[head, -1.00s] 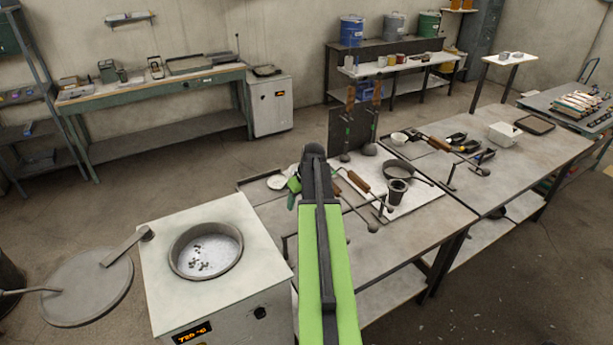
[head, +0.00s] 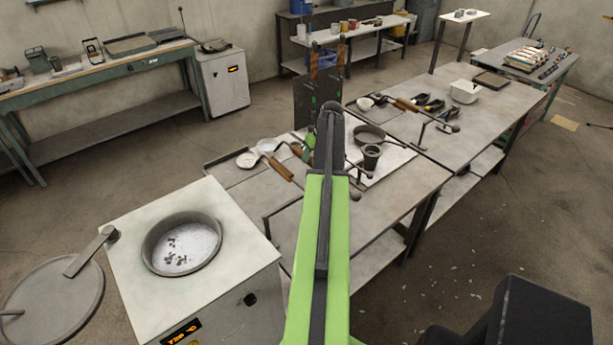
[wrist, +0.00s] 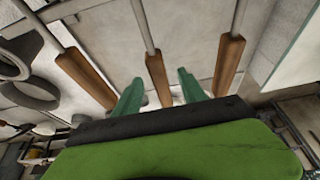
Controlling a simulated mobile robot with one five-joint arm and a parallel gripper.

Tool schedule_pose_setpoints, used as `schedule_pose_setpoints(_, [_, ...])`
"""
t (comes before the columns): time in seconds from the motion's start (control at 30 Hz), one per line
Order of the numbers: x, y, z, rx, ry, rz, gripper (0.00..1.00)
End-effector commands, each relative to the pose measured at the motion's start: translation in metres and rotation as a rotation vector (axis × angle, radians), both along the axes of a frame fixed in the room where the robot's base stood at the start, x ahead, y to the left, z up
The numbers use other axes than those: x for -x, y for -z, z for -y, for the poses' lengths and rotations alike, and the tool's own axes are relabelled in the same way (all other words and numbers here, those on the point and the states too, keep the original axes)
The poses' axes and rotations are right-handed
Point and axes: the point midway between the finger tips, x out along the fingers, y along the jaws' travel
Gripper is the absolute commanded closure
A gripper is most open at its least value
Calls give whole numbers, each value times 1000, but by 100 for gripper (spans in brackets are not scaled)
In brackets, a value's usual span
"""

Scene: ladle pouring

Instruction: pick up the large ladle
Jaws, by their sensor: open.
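Several ladles with wooden handles lie on the workbench (head: 400,215) in the head view. One wooden handle (head: 281,169) shows left of my arm, with its thin rod running right. In the wrist view three wooden handles on metal rods lie side by side: a left handle (wrist: 85,80), a middle handle (wrist: 158,79) and a right handle (wrist: 229,65). My gripper (wrist: 160,77) is open, with its green fingers either side of the middle handle in the picture. I cannot tell whether they touch it, or which handle belongs to the large ladle. In the head view my arm hides most of the gripper.
A furnace (head: 228,275) with a round pot (head: 182,243) stands at front left. A dark upright panel (head: 303,102) with two more wooden handles stands behind my arm. A dark crucible (head: 371,160) and a pan (head: 369,136) sit to its right. Open floor lies at right.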

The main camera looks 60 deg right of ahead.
Motion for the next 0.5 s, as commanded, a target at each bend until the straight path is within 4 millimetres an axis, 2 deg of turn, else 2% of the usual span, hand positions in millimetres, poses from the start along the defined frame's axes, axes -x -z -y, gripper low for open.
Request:
schedule_pose_setpoints(0.03, [-5,21,2,0,-1,0,51])
schedule_pose_setpoints(0.1, [-10,34,4,0,0,0,51])
schedule_pose_setpoints(0.2, [-16,41,5,0,-1,0,51])
schedule_pose_setpoints(0.37, [-17,40,5,0,-1,0,51])
schedule_pose_setpoints(0.5, [-23,55,8,0,-2,0,51])
